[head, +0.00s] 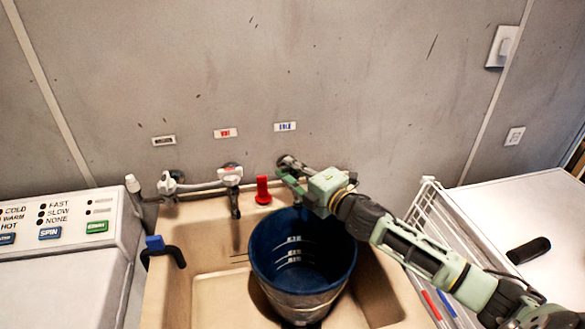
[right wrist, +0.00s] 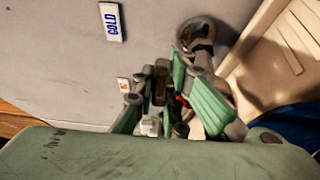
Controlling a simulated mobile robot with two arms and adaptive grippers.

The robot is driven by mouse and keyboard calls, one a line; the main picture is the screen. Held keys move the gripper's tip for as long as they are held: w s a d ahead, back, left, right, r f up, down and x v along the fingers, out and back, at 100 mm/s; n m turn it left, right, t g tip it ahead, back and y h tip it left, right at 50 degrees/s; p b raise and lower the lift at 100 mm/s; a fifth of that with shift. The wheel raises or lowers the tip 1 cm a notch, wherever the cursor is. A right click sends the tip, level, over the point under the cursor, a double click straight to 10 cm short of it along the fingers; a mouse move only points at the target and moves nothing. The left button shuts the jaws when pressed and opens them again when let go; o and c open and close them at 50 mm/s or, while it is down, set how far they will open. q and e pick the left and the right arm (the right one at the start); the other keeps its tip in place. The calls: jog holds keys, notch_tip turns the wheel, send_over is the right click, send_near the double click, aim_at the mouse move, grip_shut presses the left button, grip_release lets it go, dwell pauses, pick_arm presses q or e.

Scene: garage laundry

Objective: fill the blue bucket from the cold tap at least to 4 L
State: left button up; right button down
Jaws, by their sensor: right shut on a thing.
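The blue bucket (head: 262,262) stands upright in the beige sink, open at the top, with pale marks on its inner wall. I cannot make out a water level or a stream. My right gripper (head: 288,178) is at the cold tap (head: 286,161), below the blue COLD label (head: 285,126), and above the bucket's far rim. In the right wrist view its fingers (right wrist: 168,92) are shut on the tap, probably its handle; they hide most of it. The COLD label (right wrist: 112,22) also shows there. My left gripper is out of view.
Two other taps (head: 231,176) (head: 168,182) are on the wall to the left. A red object (head: 262,190) stands at the sink's back ledge. The sink (head: 190,220) has free room left of the bucket. A washer (head: 60,240) is left, a white rack (head: 430,215) right.

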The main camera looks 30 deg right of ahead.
jog(key=n+g+y, duration=0.1)
jog(key=n+y, duration=0.1)
jog(key=y, duration=0.1)
jog(key=shift+d+f+b, duration=0.1)
jog(key=shift+d+b, duration=0.05)
jog(key=shift+b, duration=0.15)
jog(key=n+g+y+b, duration=0.1)
jog(key=y, duration=0.1)
jog(key=shift+w+n+y, duration=0.1)
jog(key=shift+n+y, duration=0.2)
jog(key=shift+n, duration=0.1)
jog(key=n+g+y+b, duration=0.3)
jog(key=b, duration=0.1)
jog(key=shift+f+g+y, duration=0.1)
jog(key=shift+g+y, duration=0.2)
jog(key=shift+y, duration=0.1)
jog(key=shift+n+g+y+b, duration=0.5)
jog(key=shift+n+g+b, duration=0.05)
jog(key=shift+n+g, duration=0.05)
jog(key=c, duration=1.8)
grip_release()
jog(key=shift+o, duration=0.2)
jog(key=shift+r, duration=0.2)
